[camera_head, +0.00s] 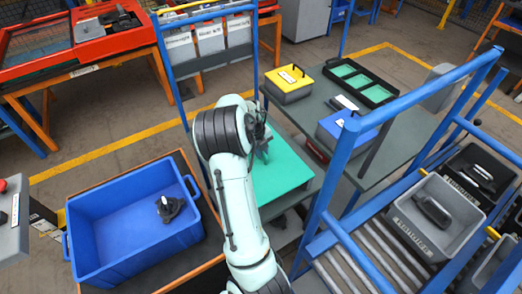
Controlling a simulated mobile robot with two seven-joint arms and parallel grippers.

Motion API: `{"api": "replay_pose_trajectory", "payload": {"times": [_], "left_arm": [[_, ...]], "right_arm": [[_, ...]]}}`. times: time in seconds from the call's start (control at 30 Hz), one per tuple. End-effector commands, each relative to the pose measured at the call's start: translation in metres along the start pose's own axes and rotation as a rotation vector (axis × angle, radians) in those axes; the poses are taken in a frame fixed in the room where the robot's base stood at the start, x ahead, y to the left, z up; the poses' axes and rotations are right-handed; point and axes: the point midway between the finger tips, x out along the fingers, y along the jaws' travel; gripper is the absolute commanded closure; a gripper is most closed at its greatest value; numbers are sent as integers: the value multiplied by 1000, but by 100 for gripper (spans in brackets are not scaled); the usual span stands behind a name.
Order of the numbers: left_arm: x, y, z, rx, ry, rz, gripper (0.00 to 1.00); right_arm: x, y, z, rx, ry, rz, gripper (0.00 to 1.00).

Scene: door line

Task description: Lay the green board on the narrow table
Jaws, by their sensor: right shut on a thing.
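The green board (284,178) is a flat, light-green panel in the middle of the view, partly hidden behind my right arm. My right gripper (264,146) is at the board's far left part and is shut on it; the fingertips are small and partly covered by the wrist. Grey surface shows along the board's right and near edges, and I cannot tell whether the board touches it. A dark grey table (401,124) stands just beyond and to the right; which surface is the narrow table is unclear. My left gripper is not in view.
The grey table holds a yellow-lidded box (289,82), a black tray with green compartments (361,82) and a blue-lidded box (345,128). Blue posts (338,178) rise close to the board's right. A blue crate (128,222) holding a dark part stands left.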

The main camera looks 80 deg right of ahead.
Motion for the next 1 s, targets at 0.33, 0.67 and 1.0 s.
{"api": "replay_pose_trajectory", "payload": {"times": [0.33, 0.67, 1.0], "left_arm": [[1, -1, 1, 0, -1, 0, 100], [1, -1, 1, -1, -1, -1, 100], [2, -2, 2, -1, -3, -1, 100]], "right_arm": [[2, 0, 0, 0, 0, 0, 56], [-13, 0, 1, -2, -4, 0, 56], [-84, 0, 1, -2, -5, 1, 56]]}}
